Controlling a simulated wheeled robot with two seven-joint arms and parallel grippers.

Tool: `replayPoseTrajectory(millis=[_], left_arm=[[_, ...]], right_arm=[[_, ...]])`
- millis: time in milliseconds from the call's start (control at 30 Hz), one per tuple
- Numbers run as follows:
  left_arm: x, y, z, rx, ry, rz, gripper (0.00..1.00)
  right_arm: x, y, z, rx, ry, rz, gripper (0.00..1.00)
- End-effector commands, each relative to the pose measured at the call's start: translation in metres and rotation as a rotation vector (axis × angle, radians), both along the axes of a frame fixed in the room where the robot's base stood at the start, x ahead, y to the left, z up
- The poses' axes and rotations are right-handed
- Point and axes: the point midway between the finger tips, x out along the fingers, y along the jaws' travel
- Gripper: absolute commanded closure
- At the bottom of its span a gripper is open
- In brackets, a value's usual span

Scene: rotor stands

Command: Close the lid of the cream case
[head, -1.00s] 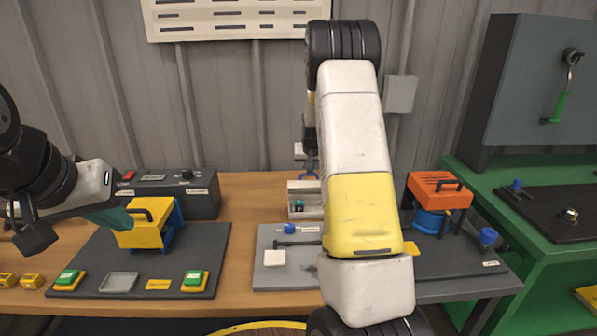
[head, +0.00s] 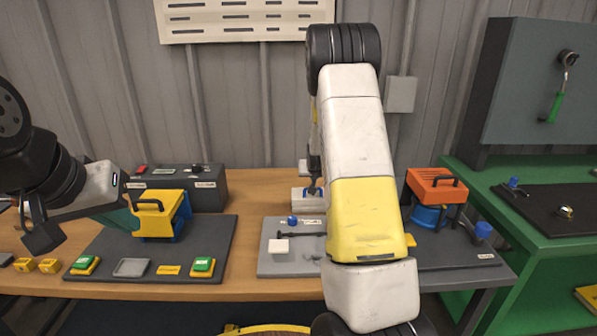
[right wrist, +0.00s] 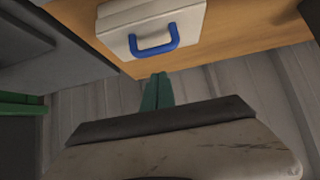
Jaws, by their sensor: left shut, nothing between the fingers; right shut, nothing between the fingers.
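The cream case (head: 300,199) stands at the back middle of the wooden table in the head view, partly covered by my right arm. Its lid looks down, with no open interior showing. In the right wrist view the cream case (right wrist: 150,22) shows at the top with its blue handle (right wrist: 154,42). My right gripper (right wrist: 157,78) is shut and empty, its green fingertips just short of the case and apart from the handle in the picture. My left gripper (head: 130,219) is shut and empty beside the yellow case (head: 158,216).
A dark control box (head: 180,187) stands at the back left. A grey mat (head: 268,263) with a blue knob and a white block lies in front of the cream case. An orange-topped unit (head: 435,186) stands to the right. A green bench (head: 535,235) is at the far right.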

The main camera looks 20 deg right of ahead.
Motion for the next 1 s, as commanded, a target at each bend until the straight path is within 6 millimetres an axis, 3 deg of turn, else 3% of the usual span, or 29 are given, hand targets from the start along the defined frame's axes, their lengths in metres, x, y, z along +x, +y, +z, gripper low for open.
replayPoseTrajectory(millis=[633, 1000], left_arm=[[0.0, 0.0, 0.0, 0.0, 0.0, 0.0, 1.0], [0.0, 0.0, 0.0, 0.0, 0.0, 0.0, 1.0]], right_arm=[[-0.031, 0.008, -0.033, 0.003, 0.014, -0.001, 1.0], [-0.036, 0.009, -0.041, 0.004, 0.018, 0.001, 1.0]])
